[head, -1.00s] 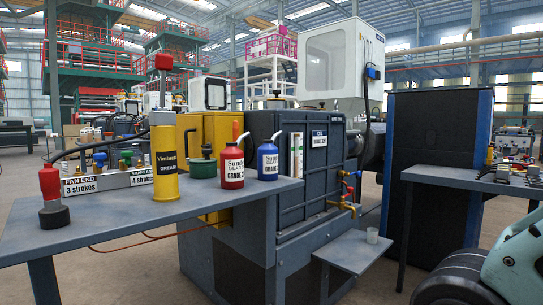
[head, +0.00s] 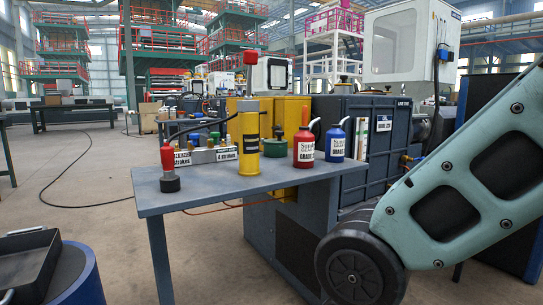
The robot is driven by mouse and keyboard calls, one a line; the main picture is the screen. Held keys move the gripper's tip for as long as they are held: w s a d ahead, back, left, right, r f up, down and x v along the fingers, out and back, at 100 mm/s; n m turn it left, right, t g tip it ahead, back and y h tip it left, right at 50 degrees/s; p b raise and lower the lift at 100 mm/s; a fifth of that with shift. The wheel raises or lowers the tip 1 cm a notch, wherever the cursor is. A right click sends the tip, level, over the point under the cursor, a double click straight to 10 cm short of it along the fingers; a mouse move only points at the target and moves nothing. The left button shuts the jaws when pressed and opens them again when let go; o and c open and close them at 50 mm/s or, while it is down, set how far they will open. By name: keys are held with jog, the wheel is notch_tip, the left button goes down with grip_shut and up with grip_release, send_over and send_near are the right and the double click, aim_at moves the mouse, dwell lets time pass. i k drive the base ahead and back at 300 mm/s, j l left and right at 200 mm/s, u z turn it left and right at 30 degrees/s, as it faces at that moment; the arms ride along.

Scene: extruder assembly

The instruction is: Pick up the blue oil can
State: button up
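The blue oil can (head: 336,143) has a white label and a pale spout. It stands upright on the grey table (head: 215,191), near its right end, in the head view. A red oil can (head: 304,148) with a similar label stands just left of it. My arm's teal link and black joint fill the right side of the view, in front of the machine. My gripper is outside the view, so its state is not shown.
A yellow grease pump (head: 248,140) with a red top stands on the table, with a red-handled nozzle (head: 168,167) to its left. A manifold block (head: 207,155) and a green pot sit behind. A blue drum (head: 75,280) with a dark tray is at lower left. Open floor lies left of the table.

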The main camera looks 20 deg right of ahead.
aim_at(334, 150)
jog(key=i+l+u, duration=0.1)
jog(key=l+u, duration=0.25)
jog(key=l, duration=0.2)
jog(key=l+u, duration=0.3)
jog(key=l, duration=0.25)
jog(key=l+u, duration=0.35)
jog(key=l, duration=0.7)
jog(key=k+l, duration=0.15)
jog(key=l, duration=0.8)
jog(key=k+u, duration=0.05)
